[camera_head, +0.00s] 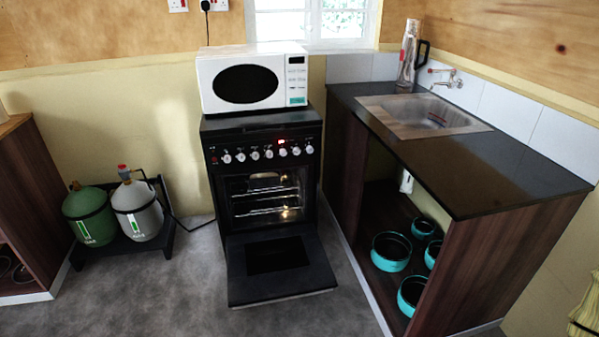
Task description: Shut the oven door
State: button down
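The black oven (262,150) stands against the back wall in the head view. Its door (279,264) is folded down wide open, lying about level in front of the oven near the floor. The lit oven cavity (266,196) shows wire racks inside, with a glow at the lower right. A row of knobs and a small red light sit on the panel above the cavity. My gripper is not in view, and no part of my arm shows near the door.
A white microwave (252,79) sits on the oven top. At right, a counter (450,150) with a sink has teal pots (391,252) on its low open shelf. Gas cylinders (138,208) stand at left. Grey floor (190,290) is clear left of the door.

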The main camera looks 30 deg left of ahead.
aim_at(268, 267)
jog(key=z, duration=0.05)
jog(key=i, duration=0.65)
jog(key=u, duration=0.9)
jog(key=i, duration=0.6)
jog(key=u, duration=0.65)
